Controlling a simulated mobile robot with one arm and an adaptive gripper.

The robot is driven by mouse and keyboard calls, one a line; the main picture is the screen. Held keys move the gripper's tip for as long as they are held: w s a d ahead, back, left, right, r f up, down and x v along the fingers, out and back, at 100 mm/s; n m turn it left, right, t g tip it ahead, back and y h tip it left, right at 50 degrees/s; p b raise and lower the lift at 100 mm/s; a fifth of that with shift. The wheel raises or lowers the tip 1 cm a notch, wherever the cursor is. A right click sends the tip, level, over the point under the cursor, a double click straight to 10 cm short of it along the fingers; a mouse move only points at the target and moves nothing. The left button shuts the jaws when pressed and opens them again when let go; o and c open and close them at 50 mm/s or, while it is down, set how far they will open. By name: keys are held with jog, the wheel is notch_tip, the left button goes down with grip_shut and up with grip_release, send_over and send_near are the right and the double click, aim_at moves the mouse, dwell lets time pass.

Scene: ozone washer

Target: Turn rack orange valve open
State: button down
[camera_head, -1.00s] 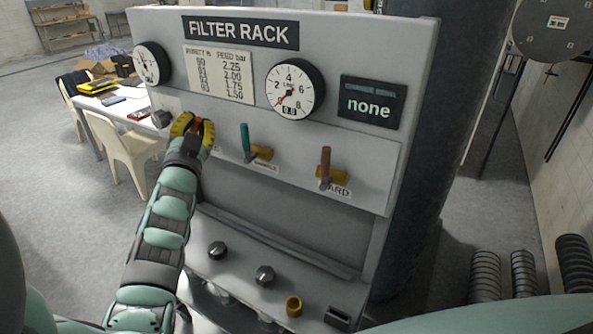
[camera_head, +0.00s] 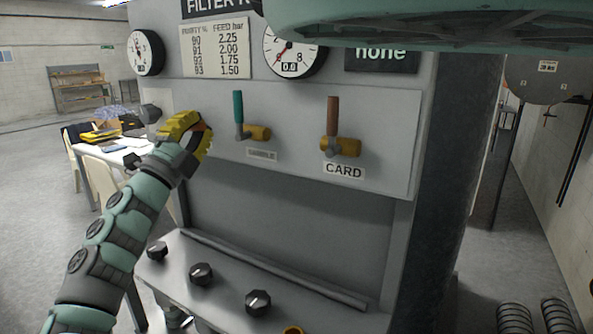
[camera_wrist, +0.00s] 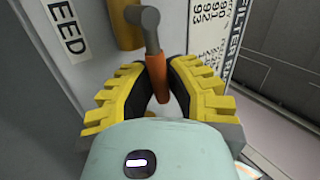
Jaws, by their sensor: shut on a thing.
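The orange valve handle (camera_wrist: 160,84) shows in the wrist view, joined to a grey metal lever and a brass-coloured valve body (camera_wrist: 126,24). My gripper (camera_wrist: 162,66) has its yellow, black-padded fingers closed on either side of the handle. A label reading "EED" (camera_wrist: 66,28), partly cut off, sits beside the valve. In the head view my gripper (camera_head: 195,132) is at the left part of the filter rack panel (camera_head: 290,100) and hides most of this valve. Its exact turn angle is hard to tell there.
Several knobs, such as one black knob (camera_head: 258,302), sit on the lower shelf. A gauge (camera_head: 294,50) reads 0.0.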

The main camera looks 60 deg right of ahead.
jog(key=shift+f+m+g+b, duration=0.4)
jog(key=shift+m+g+b, duration=0.25)
jog(key=shift+m, duration=0.35)
jog(key=c, duration=0.9)
grip_release()
jog(key=shift+a, duration=0.1)
jog(key=v, duration=1.1)
jog(key=shift+a+f, duration=0.25)
jog(key=shift+a, duration=0.1)
